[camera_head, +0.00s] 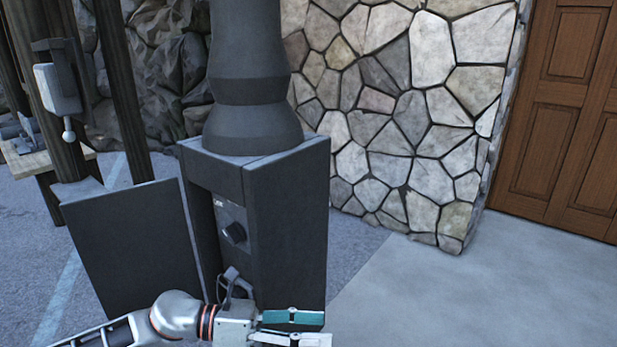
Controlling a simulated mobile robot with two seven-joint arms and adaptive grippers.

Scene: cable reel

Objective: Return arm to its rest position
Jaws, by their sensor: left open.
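My left arm (178,316) comes in from the bottom left, low in front of the dark post. Its gripper (318,329) is at the bottom edge, pointing right, with one teal finger and one pale finger. The fingers are apart and I see nothing held between them. The gripper overlaps the lower front of the dark box-shaped post (288,230); I cannot tell whether it touches it. My right gripper is not in view.
The post's dark door panel (132,245) stands open at the left. A stone wall (400,110) and a wooden door (565,120) stand behind. Pale floor (480,295) at the right is clear.

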